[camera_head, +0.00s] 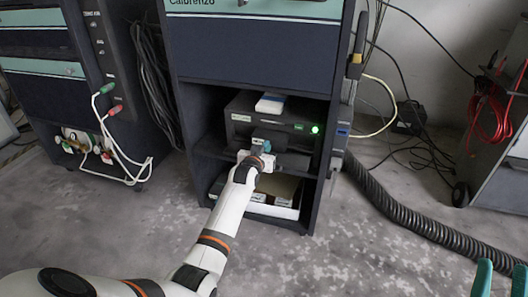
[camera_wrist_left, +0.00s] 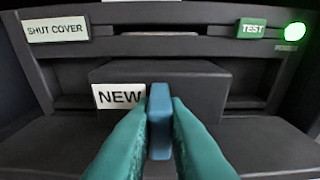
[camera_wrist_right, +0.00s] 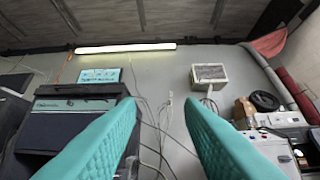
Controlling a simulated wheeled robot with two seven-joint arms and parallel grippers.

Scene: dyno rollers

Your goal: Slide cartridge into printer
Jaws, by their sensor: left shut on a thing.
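The black printer (camera_head: 243,108) sits on the middle shelf of a dark cabinet. Its green light is lit, and its front (camera_wrist_left: 185,40) fills the left wrist view with labels "SHUT COVER" and "TEST". The black cartridge (camera_wrist_left: 205,82), labelled "NEW", is at the printer's front opening; how deep it sits I cannot tell. My left gripper (camera_head: 265,149) is at the printer front. Its teal fingers (camera_wrist_left: 159,110) are shut on the cartridge's blue grip tab (camera_wrist_left: 160,140). My right gripper (camera_head: 501,280) is open and empty, low at the right, far from the printer.
A white and blue box (camera_head: 270,103) lies on the printer. A white-edged tray (camera_head: 272,211) with small boxes is on the shelf below. The cabinet's side walls flank my left arm. A black corrugated hose (camera_head: 420,222) runs along the floor at right; open floor lies in front.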

